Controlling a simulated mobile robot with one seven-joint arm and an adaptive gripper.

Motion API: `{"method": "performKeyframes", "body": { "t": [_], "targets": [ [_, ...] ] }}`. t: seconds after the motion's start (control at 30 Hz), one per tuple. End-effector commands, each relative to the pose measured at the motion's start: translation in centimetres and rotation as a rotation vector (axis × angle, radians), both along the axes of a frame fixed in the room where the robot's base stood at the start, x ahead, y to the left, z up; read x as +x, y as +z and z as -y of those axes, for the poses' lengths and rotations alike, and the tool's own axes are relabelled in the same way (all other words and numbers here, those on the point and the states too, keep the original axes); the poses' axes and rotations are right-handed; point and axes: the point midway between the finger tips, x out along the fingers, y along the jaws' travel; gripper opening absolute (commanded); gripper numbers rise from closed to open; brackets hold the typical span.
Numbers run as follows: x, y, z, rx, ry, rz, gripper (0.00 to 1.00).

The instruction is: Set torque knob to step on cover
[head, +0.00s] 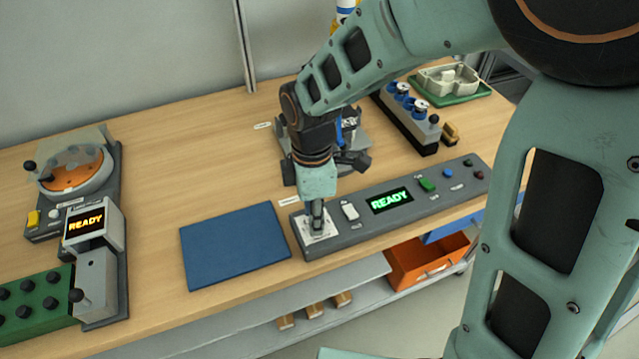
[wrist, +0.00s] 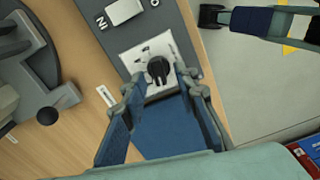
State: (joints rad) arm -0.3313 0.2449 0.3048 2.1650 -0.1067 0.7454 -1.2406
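The torque knob (wrist: 158,70) is black and sits on a white marked plate (wrist: 160,50) at the left end of the grey control panel; the plate shows in the head view too (head: 308,238). My gripper (head: 317,214) points down at the knob and hides most of it there. In the wrist view my gripper (wrist: 159,82) has its fingers apart, one on each side of the knob, with gaps visible. Contact cannot be told. The knob's setting and plate marks are too small to read. A pale housing (head: 447,78), possibly the cover, lies on a green tray; no step mark is readable.
The panel has a white rocker switch (head: 350,211), a green READY display (head: 390,201) and several buttons. A blue mat (head: 235,245) lies left of it. A machine with a clear lid (head: 75,165) stands far left. A dark fixture stands behind my wrist.

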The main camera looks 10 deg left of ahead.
Motion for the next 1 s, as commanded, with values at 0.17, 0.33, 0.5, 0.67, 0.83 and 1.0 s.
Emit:
{"method": "performKeyframes", "body": {
  "t": [0.17,0.33,0.5,0.67,0.83,1.0],
  "targets": [
    [0.01,-0.16,0.02,0.000,0.000,0.000,0.28],
    [0.01,-0.13,0.03,0.000,0.000,0.000,0.20],
    [0.02,-0.12,0.02,-0.001,0.000,0.000,0.01],
    [0.02,-0.11,0.02,-0.001,0.000,0.000,0.00],
    [0.03,-0.11,0.02,-0.001,-0.011,0.000,0.00],
    [0.07,-0.13,0.02,-0.001,-0.064,0.001,0.00]
  ]
}}
